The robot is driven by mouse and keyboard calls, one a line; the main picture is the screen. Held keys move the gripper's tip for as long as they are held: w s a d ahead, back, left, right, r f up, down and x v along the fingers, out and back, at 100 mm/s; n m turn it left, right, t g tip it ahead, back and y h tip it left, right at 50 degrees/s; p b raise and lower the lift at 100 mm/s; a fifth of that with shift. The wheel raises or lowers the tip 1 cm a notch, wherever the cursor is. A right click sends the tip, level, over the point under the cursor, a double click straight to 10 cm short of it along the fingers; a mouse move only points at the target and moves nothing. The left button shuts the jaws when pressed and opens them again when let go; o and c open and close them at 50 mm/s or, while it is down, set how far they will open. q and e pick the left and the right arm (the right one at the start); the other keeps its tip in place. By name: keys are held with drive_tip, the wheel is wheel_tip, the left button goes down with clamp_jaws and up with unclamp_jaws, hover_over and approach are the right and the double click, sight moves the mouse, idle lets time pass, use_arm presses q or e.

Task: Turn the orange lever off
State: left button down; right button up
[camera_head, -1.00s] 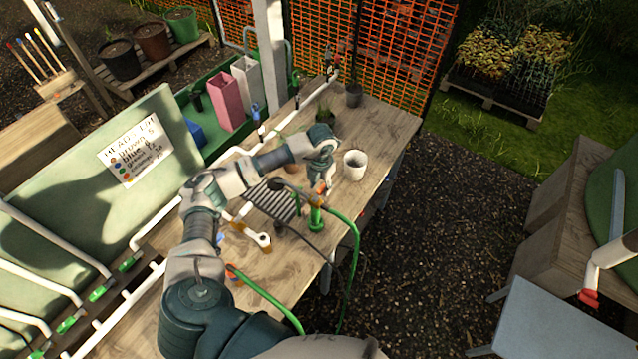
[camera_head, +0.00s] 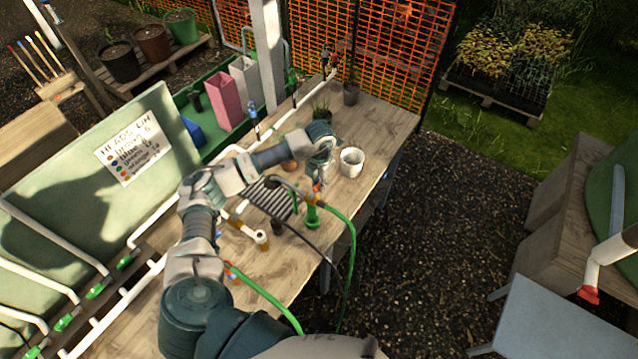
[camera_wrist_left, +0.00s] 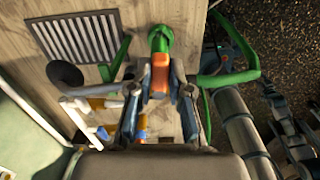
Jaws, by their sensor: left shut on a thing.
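The orange lever (camera_wrist_left: 160,75) shows in the left wrist view, against a green fitting (camera_wrist_left: 160,40) at the top middle. My left gripper (camera_wrist_left: 160,95) is shut on the orange lever, with one finger on each side of it. In the head view my left gripper (camera_head: 319,180) reaches down just above the green upright fitting (camera_head: 312,214) at the table's right side; the lever is mostly hidden there.
A white cup (camera_head: 351,162) stands close to the right of the gripper. A green hose (camera_head: 352,245) hangs over the table edge, and a dark hose (camera_head: 300,238) runs nearby. A slatted grate (camera_head: 268,197) and white pipe pieces (camera_head: 245,226) lie to the left.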

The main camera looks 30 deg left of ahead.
sight(321, 203)
use_arm(q)
drive_tip(key=shift+s+d+f+m+b, duration=0.1)
drive_tip(key=shift+s+d+m+b, duration=0.5)
drive_tip(key=shift+m+b, duration=1.85)
drive_tip(key=shift+s+d+f+m+b, duration=0.1)
drive_tip(key=shift+s+d+m+b, duration=0.5)
drive_tip(key=shift+m+b, duration=1.8)
drive_tip(key=shift+s+d+f+m+b, duration=0.1)
drive_tip(key=shift+s+d+m+b, duration=0.65)
drive_tip(key=shift+m, duration=2.7)
use_arm(e)
wheel_tip(321, 203, down, 13)
drive_tip(key=s+b, duration=0.1)
drive_tip(key=shift+d, duration=0.45)
use_arm(q)
drive_tip(key=shift+s+a+r, duration=0.1)
drive_tip(key=shift+a, duration=0.3)
drive_tip(key=c, duration=1.1)
unclamp_jaws()
drive_tip(key=shift+a, duration=0.15)
use_arm(e)
drive_tip(key=shift+w, duration=0.1)
drive_tip(key=shift+r, duration=0.1)
